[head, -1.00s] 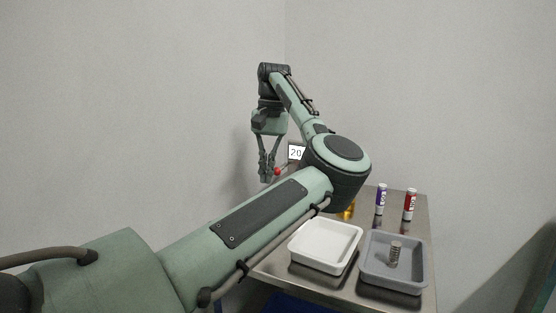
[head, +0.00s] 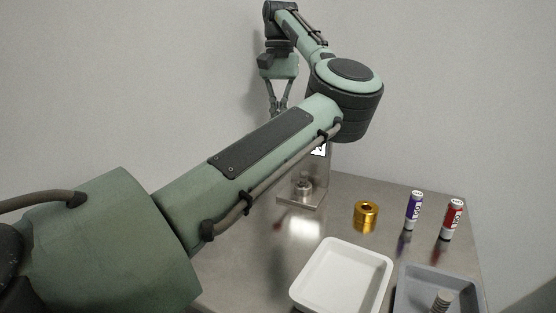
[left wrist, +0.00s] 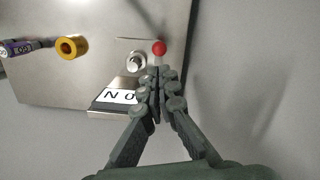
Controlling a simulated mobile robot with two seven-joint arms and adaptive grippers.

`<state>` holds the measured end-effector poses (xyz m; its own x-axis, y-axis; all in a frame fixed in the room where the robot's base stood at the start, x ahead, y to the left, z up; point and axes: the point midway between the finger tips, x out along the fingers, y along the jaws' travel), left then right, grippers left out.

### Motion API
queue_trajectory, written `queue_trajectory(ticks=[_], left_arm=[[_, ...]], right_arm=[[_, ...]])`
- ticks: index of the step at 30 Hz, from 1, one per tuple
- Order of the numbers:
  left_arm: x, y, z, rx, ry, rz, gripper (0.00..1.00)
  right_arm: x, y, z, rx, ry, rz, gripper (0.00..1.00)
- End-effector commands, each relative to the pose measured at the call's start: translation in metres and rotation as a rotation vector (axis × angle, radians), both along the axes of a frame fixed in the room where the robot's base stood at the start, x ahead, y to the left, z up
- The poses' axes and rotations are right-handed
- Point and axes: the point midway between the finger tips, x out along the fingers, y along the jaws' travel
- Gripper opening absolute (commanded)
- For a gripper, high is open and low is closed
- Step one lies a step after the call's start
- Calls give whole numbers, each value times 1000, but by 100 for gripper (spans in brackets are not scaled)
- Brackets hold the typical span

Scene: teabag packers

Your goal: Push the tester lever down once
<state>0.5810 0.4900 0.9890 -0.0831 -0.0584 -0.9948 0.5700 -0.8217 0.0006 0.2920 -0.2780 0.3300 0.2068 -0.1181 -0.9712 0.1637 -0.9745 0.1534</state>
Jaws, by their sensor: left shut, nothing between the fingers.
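The tester stands at the back left of the metal table in the head view, with a small metal cup (head: 304,187) on its base plate (head: 312,204) and a white display (head: 319,150) partly covered by my arm. Its lever's red ball knob (left wrist: 158,47) shows in the left wrist view, just beyond my fingertips; I cannot tell the gap. The display (left wrist: 118,96) also shows there, upside down. My left gripper (head: 279,108) is shut and empty, above and behind the tester in the head view. The knob is hidden in the head view. My right gripper is not in view.
A gold ring (head: 366,215), a purple cylinder (head: 414,208) and a red cylinder (head: 452,222) stand on the table (head: 262,262). A white tray (head: 303,292) and a grey tray (head: 440,272) holding a ridged metal piece (head: 441,302) are in front. Walls stand behind.

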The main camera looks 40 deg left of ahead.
Motion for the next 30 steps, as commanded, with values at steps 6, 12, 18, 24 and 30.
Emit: queue_trajectory(ticks=[6, 12, 18, 24, 30], left_arm=[[0, 0, 0, 0, 0, 0, 0], [-1, -1, -9, 1, 2, 0, 0], [-3, -2, -33, 2, 4, 1, 0], [-5, -3, -56, 1, 3, 1, 0], [-6, -4, -68, 1, 1, 0, 0]], right_arm=[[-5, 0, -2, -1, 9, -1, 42], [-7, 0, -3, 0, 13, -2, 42], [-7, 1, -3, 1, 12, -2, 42], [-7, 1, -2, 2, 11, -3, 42], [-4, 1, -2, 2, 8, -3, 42]])
